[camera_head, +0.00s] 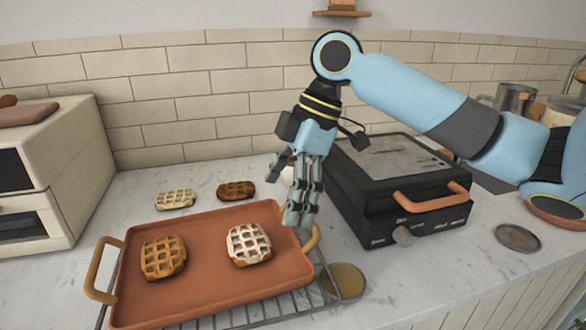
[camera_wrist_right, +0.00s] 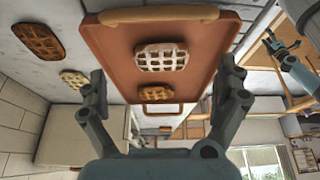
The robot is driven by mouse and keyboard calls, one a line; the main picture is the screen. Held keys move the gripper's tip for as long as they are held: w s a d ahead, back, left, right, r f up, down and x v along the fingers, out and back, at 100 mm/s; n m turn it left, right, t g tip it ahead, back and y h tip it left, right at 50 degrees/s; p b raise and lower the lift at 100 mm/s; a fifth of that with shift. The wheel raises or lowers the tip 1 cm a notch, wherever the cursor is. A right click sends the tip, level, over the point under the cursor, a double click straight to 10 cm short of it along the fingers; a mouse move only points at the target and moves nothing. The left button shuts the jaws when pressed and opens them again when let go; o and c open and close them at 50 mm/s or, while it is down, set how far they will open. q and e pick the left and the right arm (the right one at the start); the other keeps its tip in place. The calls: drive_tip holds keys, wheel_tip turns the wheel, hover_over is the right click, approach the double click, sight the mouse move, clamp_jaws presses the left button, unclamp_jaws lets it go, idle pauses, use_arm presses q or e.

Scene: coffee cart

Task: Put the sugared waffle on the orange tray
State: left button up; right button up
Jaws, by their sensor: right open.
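The sugared waffle (camera_head: 248,244), dusted white, lies flat on the right half of the orange tray (camera_head: 215,285). In the right wrist view, the sugared waffle (camera_wrist_right: 162,57) lies on the tray (camera_wrist_right: 112,62), and nothing grips it. A golden waffle (camera_head: 163,257) lies on the tray's left half. My right gripper (camera_head: 300,222) is open and empty, above the tray's right edge, to the right of the sugared waffle and apart from it. My left gripper is not in the head view; a blue arm with a small gripper (camera_wrist_right: 282,48) shows at the right wrist view's upper right.
A pale waffle (camera_head: 175,199) and a dark waffle (camera_head: 236,190) lie on the counter behind the tray. A black press (camera_head: 400,190) with orange handles stands at the right. A cream oven (camera_head: 60,170) stands at the left. A wire rack (camera_head: 270,312) shows under the tray.

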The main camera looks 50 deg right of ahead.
drive_tip(key=v, duration=0.5)
idle(0.6)
